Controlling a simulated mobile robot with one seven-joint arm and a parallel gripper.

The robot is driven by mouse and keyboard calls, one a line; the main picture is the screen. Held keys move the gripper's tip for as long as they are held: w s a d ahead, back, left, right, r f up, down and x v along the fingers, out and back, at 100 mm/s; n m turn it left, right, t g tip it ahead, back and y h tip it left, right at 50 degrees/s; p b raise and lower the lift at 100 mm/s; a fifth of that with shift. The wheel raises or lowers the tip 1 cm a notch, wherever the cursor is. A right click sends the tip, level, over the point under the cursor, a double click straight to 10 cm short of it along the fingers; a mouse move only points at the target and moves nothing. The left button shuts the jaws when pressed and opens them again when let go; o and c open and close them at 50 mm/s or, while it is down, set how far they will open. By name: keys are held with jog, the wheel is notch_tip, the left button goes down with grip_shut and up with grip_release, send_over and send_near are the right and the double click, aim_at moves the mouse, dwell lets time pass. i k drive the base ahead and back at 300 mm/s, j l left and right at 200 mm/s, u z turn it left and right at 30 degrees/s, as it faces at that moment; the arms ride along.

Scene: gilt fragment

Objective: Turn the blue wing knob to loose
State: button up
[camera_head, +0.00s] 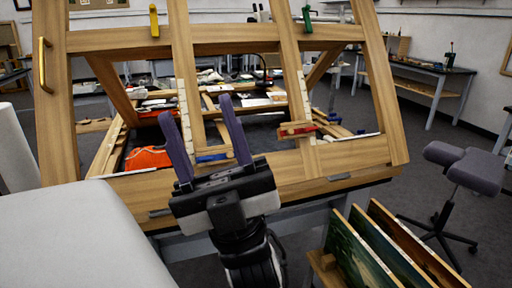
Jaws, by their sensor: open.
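The blue wing knob (212,157) is a small flat bar near the lower end of the wooden frame's (182,60) left upright. It lies about level in the picture. My gripper (197,107) is in front of the frame, its two purple fingers open and pointing up. In the picture the blue knob shows between the fingers, partly covered by the right finger. I see no contact, but the depth between them is hard to judge. The knob's mounting is too small to make out.
A red wing knob (298,130) sits to the right, a yellow one (153,20) and a green one (307,18) on the top bar. Orange cloth (148,158) lies behind the frame. Painted panels (377,252) stand front right, near a stool (470,168).

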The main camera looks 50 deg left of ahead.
aim_at(209, 158)
jog(key=u, duration=1.6)
